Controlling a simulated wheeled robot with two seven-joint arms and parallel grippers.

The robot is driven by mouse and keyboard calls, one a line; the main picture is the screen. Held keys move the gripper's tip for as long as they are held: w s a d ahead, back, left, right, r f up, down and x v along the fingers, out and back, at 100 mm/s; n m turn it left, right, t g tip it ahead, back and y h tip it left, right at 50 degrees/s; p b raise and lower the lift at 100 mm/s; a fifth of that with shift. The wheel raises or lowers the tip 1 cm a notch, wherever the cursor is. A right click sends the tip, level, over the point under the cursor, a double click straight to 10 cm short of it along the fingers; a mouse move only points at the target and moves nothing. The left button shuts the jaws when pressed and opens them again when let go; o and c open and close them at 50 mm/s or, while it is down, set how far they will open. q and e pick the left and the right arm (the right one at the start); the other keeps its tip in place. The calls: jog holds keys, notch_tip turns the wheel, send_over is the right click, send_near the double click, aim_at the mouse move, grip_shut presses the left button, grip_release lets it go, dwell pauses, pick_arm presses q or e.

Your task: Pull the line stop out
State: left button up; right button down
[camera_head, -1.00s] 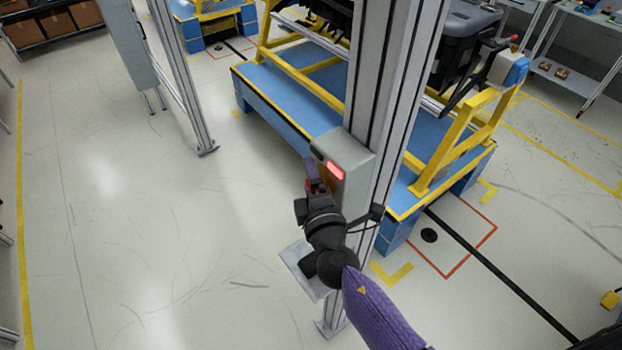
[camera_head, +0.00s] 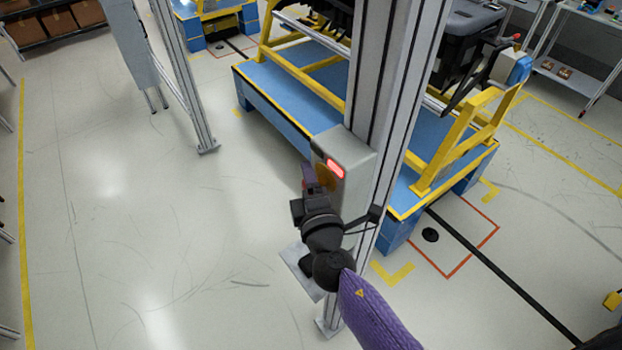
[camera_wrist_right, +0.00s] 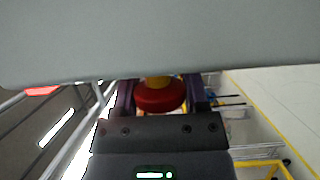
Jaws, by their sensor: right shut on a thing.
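The line stop is a red mushroom button (camera_wrist_right: 160,98) with a yellow collar, on the underside-facing surface of the grey box in the right wrist view. In the head view this box (camera_head: 349,158), with a lit red lamp, is fixed to the aluminium post; the button there is mostly hidden by my gripper. My right gripper (camera_head: 319,182) is at the box's front left. Its two purple fingers (camera_wrist_right: 162,92) stand on either side of the button, shut on it. My left gripper is not in view.
The tall aluminium post (camera_head: 391,100) stands right beside my gripper. Behind it is a blue platform (camera_head: 290,97) with a yellow frame (camera_head: 467,140). The floor (camera_head: 160,230) to the left is clear.

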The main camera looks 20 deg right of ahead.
jog(key=shift+c, duration=2.2)
grip_release()
jog(key=shift+a+f, duration=0.1)
jog(key=shift+a, duration=0.05)
jog(key=o, duration=0.3)
jog(key=shift+s+a, duration=0.1)
jog(key=shift+a, duration=0.05)
jog(key=shift+o, duration=0.2)
jog(key=s+b, duration=0.2)
jog(key=s, duration=0.7)
jog(key=shift+s, duration=0.4)
jog(key=shift+a, duration=0.1)
